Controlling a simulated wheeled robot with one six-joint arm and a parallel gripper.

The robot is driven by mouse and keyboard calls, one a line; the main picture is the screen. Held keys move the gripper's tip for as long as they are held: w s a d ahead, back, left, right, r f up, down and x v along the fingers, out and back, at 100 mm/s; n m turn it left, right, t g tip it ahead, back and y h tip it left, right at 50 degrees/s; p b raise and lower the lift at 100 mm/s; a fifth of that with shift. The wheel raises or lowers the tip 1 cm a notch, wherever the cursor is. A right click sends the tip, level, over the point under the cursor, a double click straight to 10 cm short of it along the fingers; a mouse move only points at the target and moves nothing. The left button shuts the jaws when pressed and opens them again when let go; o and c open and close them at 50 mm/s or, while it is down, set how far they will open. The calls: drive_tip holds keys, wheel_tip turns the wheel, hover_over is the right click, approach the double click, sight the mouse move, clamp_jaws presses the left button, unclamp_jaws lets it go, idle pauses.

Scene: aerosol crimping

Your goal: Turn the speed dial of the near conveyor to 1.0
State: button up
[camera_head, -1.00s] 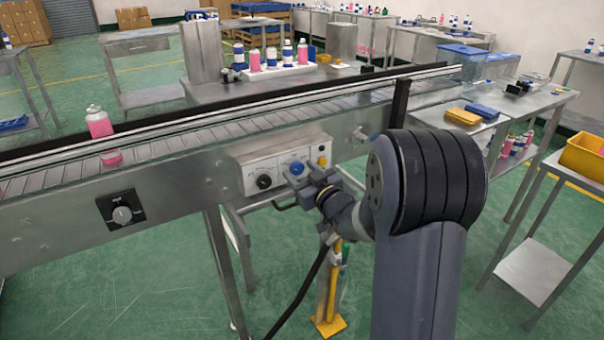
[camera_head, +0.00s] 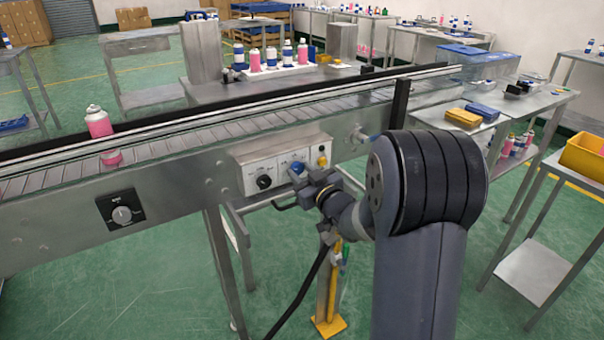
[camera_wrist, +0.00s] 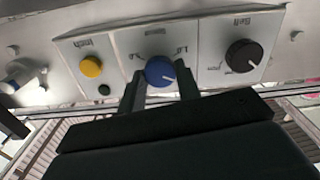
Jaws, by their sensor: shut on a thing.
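The near conveyor (camera_head: 170,195) carries a light control box (camera_head: 284,160) on its side. The box has a black knob (camera_wrist: 243,56) marked "Belt", a blue dial (camera_wrist: 160,71) in the middle and a yellow button (camera_wrist: 91,67). My gripper (camera_wrist: 161,84) has one finger on each side of the blue dial and is shut on it. The dial's white pointer mark points to the lower right in the upside-down wrist view. In the head view, my gripper (camera_head: 307,183) partly hides the blue dial (camera_head: 298,169).
A separate black-plated knob (camera_head: 121,213) sits further left on the conveyor side. A yellow-footed post (camera_head: 328,325) stands below my gripper. A side table (camera_head: 540,100) is at the right.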

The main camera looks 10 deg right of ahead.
drive_tip(key=shift+f+n+b, duration=0.15)
drive_tip(key=shift+n+b, duration=0.15)
drive_tip(key=shift+b, duration=0.15)
drive_tip(key=n+b, duration=0.2)
drive_tip(key=shift+f+b, duration=0.1)
drive_tip(key=shift+b, duration=0.2)
drive_tip(key=n+b, duration=0.2)
drive_tip(key=b, duration=0.1)
drive_tip(key=shift+n, duration=0.4)
drive_tip(key=n+b, duration=0.3)
drive_tip(key=shift+n+b, duration=1.1)
drive_tip(key=shift+n, duration=0.6)
drive_tip(key=shift+r, duration=0.2)
drive_tip(key=o, duration=1)
